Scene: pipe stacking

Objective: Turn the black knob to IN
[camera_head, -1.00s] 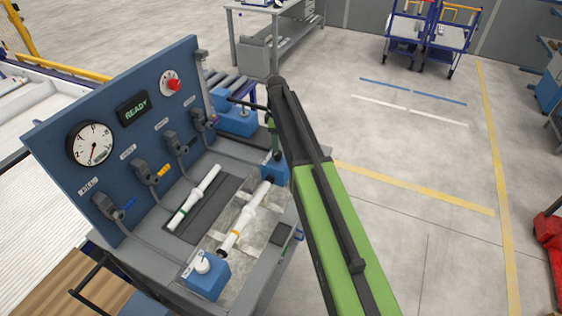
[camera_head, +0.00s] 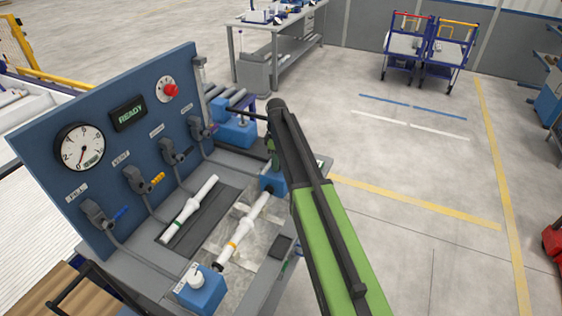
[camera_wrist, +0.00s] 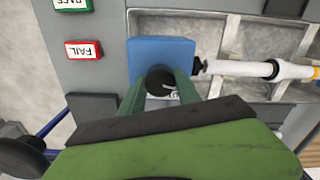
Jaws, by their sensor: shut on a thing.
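The black knob (camera_wrist: 160,79) sits on the near side of a blue block (camera_wrist: 150,50) in the wrist view. My gripper (camera_wrist: 161,90) has its two green fingers on either side of the knob and is shut on it. A label beside the knob is partly covered by the fingers and unreadable, so I cannot tell the knob's setting. In the head view the blue block (camera_head: 271,183) is at the far end of the white pipe (camera_head: 244,228), and my arm hides the knob.
A second blue block (camera_head: 202,292) with a white knob is at the pipe's near end. Another white pipe (camera_head: 189,208) lies beside a blue panel (camera_head: 50,135) with a gauge, READY display and several valves. PASS and FAIL (camera_wrist: 83,50) buttons are beside the block.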

